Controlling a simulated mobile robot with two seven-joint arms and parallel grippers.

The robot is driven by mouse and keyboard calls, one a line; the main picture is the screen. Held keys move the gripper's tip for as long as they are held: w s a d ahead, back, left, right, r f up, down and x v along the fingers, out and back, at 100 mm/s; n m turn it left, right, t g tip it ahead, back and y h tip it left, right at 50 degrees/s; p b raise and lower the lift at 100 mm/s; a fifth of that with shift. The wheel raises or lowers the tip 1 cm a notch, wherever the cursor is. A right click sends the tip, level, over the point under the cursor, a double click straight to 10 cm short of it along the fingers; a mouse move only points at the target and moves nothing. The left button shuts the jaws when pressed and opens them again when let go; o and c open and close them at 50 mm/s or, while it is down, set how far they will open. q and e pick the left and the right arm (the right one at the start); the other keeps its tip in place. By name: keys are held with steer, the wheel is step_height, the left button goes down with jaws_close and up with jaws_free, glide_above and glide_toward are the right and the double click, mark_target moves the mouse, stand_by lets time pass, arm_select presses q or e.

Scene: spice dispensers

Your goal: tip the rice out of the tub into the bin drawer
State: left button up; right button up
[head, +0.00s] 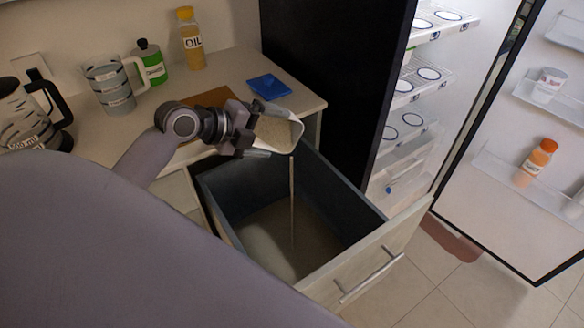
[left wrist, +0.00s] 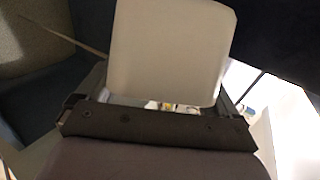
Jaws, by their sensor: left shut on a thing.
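My left gripper (head: 250,135) is shut on a white tub (head: 293,146) and holds it tilted above the open bin drawer (head: 357,238). Pale rice (head: 275,130) shows inside the tub. A thin stream of rice (head: 292,205) falls from the tub's lip into the drawer. A pale patch, which looks like rice, covers part of the drawer floor. In the left wrist view the tub (left wrist: 172,50) fills the upper middle, in front of the gripper (left wrist: 160,105), and hides most of what is beyond it. My right gripper is not in view.
A blue flat item (head: 269,87) lies near the counter edge, close to my gripper. An oil bottle (head: 191,40), a green bottle (head: 150,63), a measuring cup (head: 112,88) and a kettle (head: 30,120) stand farther back. An open fridge (head: 425,100) stands right of the drawer.

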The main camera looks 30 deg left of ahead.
arm_select(q)
steer(key=shift+s+d+m+t+y+b, duration=0.6)
steer(key=shift+d+m+t+b, duration=0.1)
steer(key=shift+d+m+b, duration=0.1)
stand_by(1.5)
steer(key=shift+s+d+f+m+t+y+b, duration=0.35)
steer(key=shift+s+d+m+t+y+b, duration=0.25)
steer(key=shift+d+m+t+b, duration=0.35)
stand_by(1.7)
steer(key=w+a+n+g+h+p, duration=0.1)
steer(key=a+r+n+g+h+p, duration=0.1)
steer(key=shift+w+a+n+p, duration=0.25)
steer(key=shift+w+a+p, duration=0.05)
steer(key=shift+w+p, duration=0.1)
steer(key=shift+r, duration=0.1)
